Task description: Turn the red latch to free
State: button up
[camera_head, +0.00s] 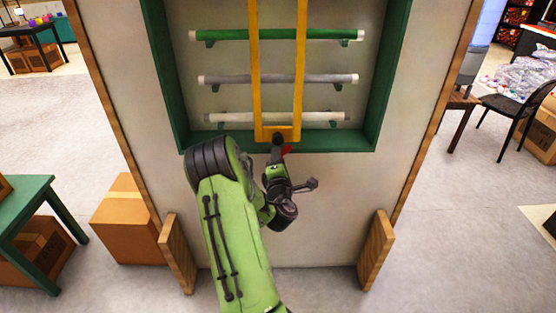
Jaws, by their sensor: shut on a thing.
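The red latch (287,149) shows as a small red piece at the bottom edge of the green frame, just under the yellow bar. My gripper (279,152) is at the latch and shut on it. The gripper and wrist hide most of the latch, so its exact angle is hard to tell. A yellow U-shaped bar (257,75) hangs down across the front of the green frame (350,141). A dark round knob (278,138) sits at the bar's lower end, right above my gripper.
Green, grey and white tubes (276,34) lie horizontally on brackets inside the frame, behind the yellow bar. The white panel (340,190) has wooden feet (376,249) on both sides. A cardboard box (128,215) and green table (28,205) stand at left.

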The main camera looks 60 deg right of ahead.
jog(key=m, duration=0.4)
jog(key=shift+s, duration=0.1)
jog(key=shift+f+m, duration=0.15)
jog(key=shift+m, duration=1.65)
jog(key=shift+f, duration=0.1)
jog(key=o, duration=1)
